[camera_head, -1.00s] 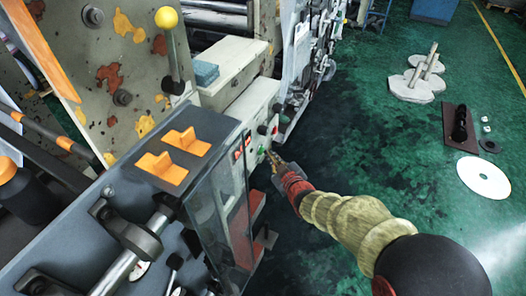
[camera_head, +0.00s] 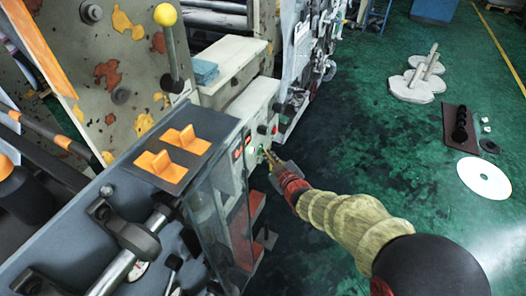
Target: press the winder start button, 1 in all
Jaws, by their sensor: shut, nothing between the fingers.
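The winder's control panel (camera_head: 253,127) is a pale upright face in the middle of the view. It carries a green button (camera_head: 261,149), with a dark knob (camera_head: 276,107) and a red button (camera_head: 262,129) higher up. My gripper (camera_head: 266,153) is shut and empty. Its tip is at the green button, overlapping it in the picture; I cannot tell whether it touches or presses it. Part of the button is hidden by the fingers.
A yellow-knobbed lever (camera_head: 165,15) rises behind. Loose parts and a white disc (camera_head: 483,177) lie on the green floor at right.

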